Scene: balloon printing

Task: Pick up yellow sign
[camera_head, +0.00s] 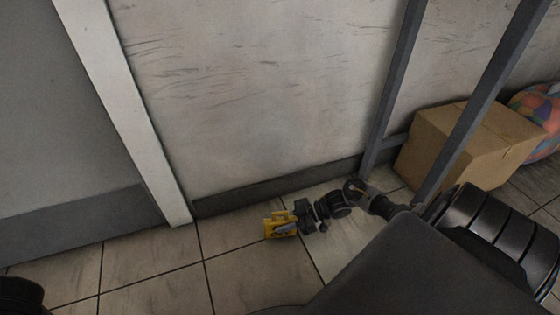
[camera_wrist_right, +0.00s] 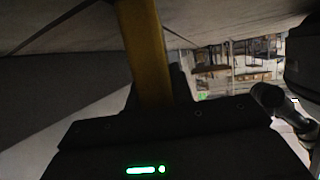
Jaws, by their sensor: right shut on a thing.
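The yellow sign (camera_head: 279,223) shows in the head view, low near the foot of the wall, with dark markings on it. My right gripper (camera_head: 290,227) is shut on the sign, and its fingers cover part of it. In the right wrist view the sign is a yellow bar (camera_wrist_right: 146,55) that rises from between the dark jaws of my right gripper (camera_wrist_right: 155,105). I cannot tell whether the sign touches the floor. My left gripper is not in view.
A scuffed wall (camera_head: 250,90) with a dark baseboard stands just behind the sign. Grey metal posts (camera_head: 395,90) and a cardboard box (camera_head: 472,145) are to the right, with a colourful round object (camera_head: 540,108) beyond. Tiled floor (camera_head: 150,275) is clear at the lower left.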

